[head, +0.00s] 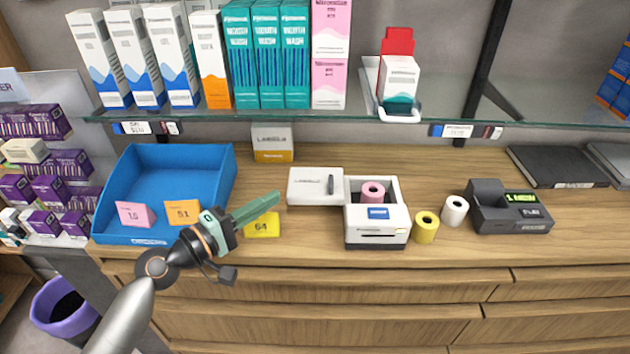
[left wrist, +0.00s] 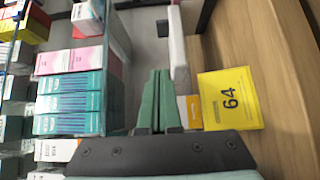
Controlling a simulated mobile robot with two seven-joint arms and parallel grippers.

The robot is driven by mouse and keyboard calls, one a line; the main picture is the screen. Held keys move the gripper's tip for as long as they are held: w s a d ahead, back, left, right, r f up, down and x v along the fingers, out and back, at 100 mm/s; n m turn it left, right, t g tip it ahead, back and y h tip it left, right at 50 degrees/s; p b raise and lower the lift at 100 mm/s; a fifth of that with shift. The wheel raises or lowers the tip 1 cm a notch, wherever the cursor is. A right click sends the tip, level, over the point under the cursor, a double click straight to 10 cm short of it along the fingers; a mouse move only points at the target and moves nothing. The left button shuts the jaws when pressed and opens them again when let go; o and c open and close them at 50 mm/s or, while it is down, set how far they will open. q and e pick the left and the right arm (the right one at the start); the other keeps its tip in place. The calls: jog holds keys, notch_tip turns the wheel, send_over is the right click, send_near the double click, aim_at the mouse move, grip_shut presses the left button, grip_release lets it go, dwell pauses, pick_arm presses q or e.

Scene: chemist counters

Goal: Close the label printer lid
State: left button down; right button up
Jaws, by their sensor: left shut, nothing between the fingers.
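The white label printer (head: 363,224) stands on the wooden counter with its top open and a pink label roll (head: 373,191) inside. Its white lid (head: 304,188) is swung out to the left of the body, roughly level, with a dark mark or catch on it. In the left wrist view a white slab that looks like the lid (left wrist: 178,48) shows edge-on beyond the fingers. My left gripper (head: 271,203) is shut and empty, its green fingers pointing toward the lid from the left, apart from it. It also shows in the left wrist view (left wrist: 157,85). My right gripper is not in view.
A yellow card marked 64 (head: 262,227) is beside my left fingers. A blue tray (head: 165,160) lies left, a labels box (head: 272,143) behind. Yellow (head: 426,227) and white (head: 455,211) rolls and a dark device (head: 495,215) stand right. A glass shelf (head: 350,112) hangs above.

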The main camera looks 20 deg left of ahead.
aim_at(314, 194)
pick_arm(q)
jog(key=p+x, duration=0.1)
jog(key=x, duration=0.5)
jog(key=shift+w+d+r, duration=0.15)
jog(key=shift+w+d, duration=0.05)
jog(key=shift+w, duration=0.2)
jog(key=d, duration=0.1)
jog(key=d+p, duration=0.1)
jog(key=shift+w+d, duration=0.2)
jog(key=shift+d, duration=0.1)
jog(key=shift+w+d+f+p, duration=0.2)
jog(key=shift+d+p, duration=0.15)
jog(key=shift+d, duration=0.15)
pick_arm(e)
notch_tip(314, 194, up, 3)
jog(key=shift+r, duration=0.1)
pick_arm(q)
jog(key=shift+d, duration=0.15)
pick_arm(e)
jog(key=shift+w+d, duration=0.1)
